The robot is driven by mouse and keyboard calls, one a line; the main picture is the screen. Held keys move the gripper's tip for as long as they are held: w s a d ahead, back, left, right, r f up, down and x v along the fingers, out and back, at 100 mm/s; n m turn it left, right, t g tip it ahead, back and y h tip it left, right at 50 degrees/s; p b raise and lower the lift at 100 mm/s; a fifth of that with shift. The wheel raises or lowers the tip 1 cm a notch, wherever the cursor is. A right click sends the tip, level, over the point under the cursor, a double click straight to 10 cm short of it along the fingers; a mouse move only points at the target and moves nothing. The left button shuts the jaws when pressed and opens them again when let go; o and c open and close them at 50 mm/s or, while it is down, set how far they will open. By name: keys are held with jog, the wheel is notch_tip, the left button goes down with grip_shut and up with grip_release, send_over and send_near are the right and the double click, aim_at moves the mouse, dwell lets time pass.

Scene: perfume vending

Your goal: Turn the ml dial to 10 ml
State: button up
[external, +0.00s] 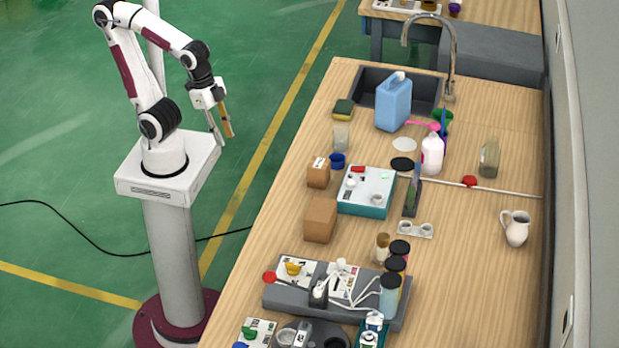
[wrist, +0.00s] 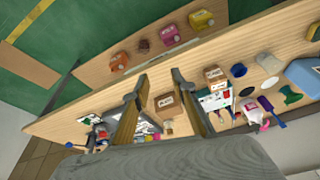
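I cannot tell for sure which part is the ml dial; no ml marking is readable. Small knobs show on the table: a yellow one (external: 293,268) on a white card on the grey station (external: 280,299), and a green one (external: 249,333) on a card at the front edge. A teal box (external: 367,208) with a white top carries a red part and a round pale part. My gripper (external: 221,137) is raised left of the table, far from all of these. Its two fingers stand apart and hold nothing; they also show in the wrist view (wrist: 160,80).
The wooden table (external: 462,275) holds brown boxes (external: 320,220), a blue jug (external: 393,103) by the sink, a white pitcher (external: 516,228) and several bottles near the grey station. The air around my gripper is clear. Bare tabletop lies at the right.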

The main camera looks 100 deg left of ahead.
jog(key=w+d+f+m+y, duration=0.2)
jog(key=w+d+f+m, duration=0.3)
jog(key=w+d+m, duration=0.35)
jog(key=m+t+h, duration=0.2)
jog(key=m+t, duration=0.4)
jog(key=m, duration=1.8)
send_near(293, 264)
jog(key=shift+w+d+f+m, duration=0.1)
jog(key=shift+w+d+m, duration=0.05)
jog(key=shift+w+m, duration=0.15)
jog(key=shift+w+f, duration=0.1)
jog(key=shift+x, duration=3.8)
